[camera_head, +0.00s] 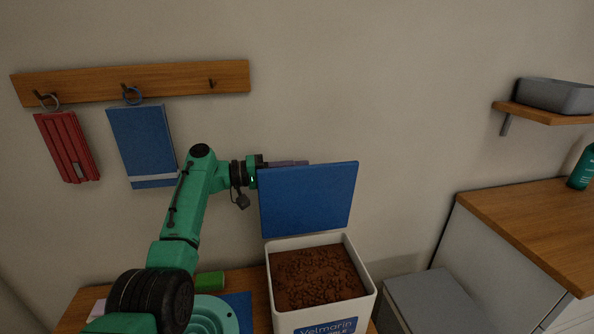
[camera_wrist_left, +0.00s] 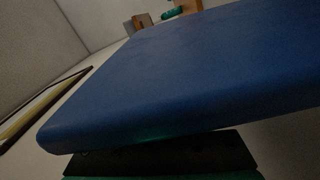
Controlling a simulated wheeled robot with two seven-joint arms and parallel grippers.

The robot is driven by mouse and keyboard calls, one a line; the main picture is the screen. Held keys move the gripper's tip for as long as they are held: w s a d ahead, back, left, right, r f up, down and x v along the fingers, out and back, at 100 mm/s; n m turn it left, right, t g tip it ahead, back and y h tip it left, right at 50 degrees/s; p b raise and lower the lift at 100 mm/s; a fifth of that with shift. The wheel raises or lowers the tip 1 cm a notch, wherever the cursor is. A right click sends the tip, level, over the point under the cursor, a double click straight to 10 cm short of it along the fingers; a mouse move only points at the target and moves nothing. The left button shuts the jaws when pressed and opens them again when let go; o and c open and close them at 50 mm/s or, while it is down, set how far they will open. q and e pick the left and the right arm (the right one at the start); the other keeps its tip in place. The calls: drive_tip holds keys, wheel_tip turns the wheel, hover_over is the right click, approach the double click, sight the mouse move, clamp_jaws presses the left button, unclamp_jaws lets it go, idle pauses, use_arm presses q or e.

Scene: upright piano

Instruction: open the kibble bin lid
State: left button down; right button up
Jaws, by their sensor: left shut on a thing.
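The kibble bin (camera_head: 283,318) is a white box with a printed label, standing on the wooden surface. It is filled with brown kibble (camera_head: 314,276). Its blue lid (camera_head: 308,200) stands nearly upright at the bin's back edge, so the bin is open. My left gripper (camera_head: 287,164) is at the lid's upper left edge, shut on it; the fingertips are partly hidden behind the lid. In the left wrist view the lid (camera_wrist_left: 190,75) fills most of the picture, with a dark gripper part (camera_wrist_left: 165,155) below it. My right gripper is not in view.
A wooden hook rail (camera_head: 130,82) on the wall holds a red item (camera_head: 67,147) and a blue item (camera_head: 142,143). A teal bowl (camera_head: 212,313) and a green object (camera_head: 209,281) sit left of the bin. A grey box (camera_head: 434,300) and a wooden-topped cabinet (camera_head: 535,222) stand right.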

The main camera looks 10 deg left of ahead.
use_arm(q)
drive_tip(key=shift+f, duration=0.1)
drive_tip(key=c, duration=0.9)
unclamp_jaws()
